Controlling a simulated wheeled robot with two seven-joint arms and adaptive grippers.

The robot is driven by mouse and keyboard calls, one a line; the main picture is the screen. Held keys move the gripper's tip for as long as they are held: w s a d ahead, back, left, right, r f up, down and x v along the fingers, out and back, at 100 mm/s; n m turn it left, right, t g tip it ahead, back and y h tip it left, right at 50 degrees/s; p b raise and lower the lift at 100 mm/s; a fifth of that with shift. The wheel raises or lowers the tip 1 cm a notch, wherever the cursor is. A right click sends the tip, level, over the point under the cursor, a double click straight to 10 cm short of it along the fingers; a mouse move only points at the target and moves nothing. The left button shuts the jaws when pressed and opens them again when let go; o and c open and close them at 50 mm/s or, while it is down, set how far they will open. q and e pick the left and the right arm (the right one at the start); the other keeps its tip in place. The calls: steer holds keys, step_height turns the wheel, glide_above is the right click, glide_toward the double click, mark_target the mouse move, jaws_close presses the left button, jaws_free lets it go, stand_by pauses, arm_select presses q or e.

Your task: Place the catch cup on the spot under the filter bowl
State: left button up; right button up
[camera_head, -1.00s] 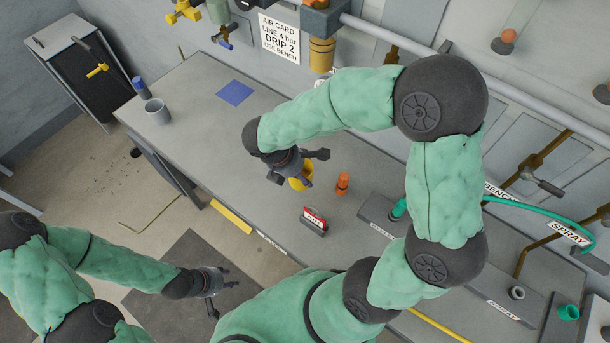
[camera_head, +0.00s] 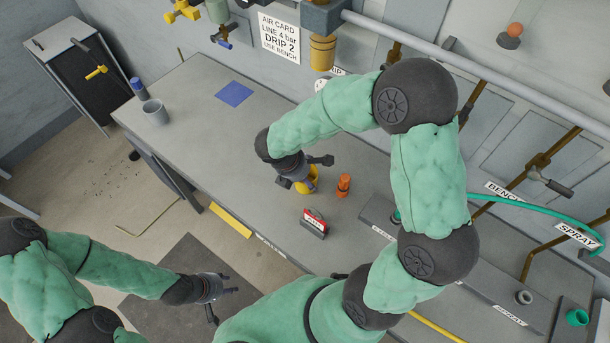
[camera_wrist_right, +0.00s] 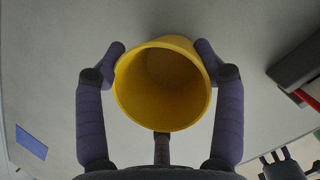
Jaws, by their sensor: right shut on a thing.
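The yellow catch cup (camera_head: 309,184) is at my right gripper (camera_head: 308,172) over the middle of the bench. In the right wrist view, the cup (camera_wrist_right: 163,85) shows its open mouth, and the fingers of my right gripper (camera_wrist_right: 162,70) close on it from both sides. I cannot tell whether its base touches the bench. An amber filter bowl (camera_head: 322,52) hangs at the wall. A blue square spot (camera_head: 234,93) lies bare on the bench, below and left of the bowl in the picture. My left gripper (camera_head: 225,299) is open and empty, low beside the bench.
An orange fitting (camera_head: 343,185) stands just right of the cup. A red-and-white labelled block (camera_head: 314,222) is nearer the front edge. A grey mug (camera_head: 155,111) and a blue-topped canister (camera_head: 138,87) stand at the bench's left end. The bench between cup and blue square is clear.

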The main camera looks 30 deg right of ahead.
steer(key=shift+f, duration=0.2)
steer(key=o, duration=1.3)
steer(key=shift+c, duration=0.2)
steer(key=shift+r, duration=0.1)
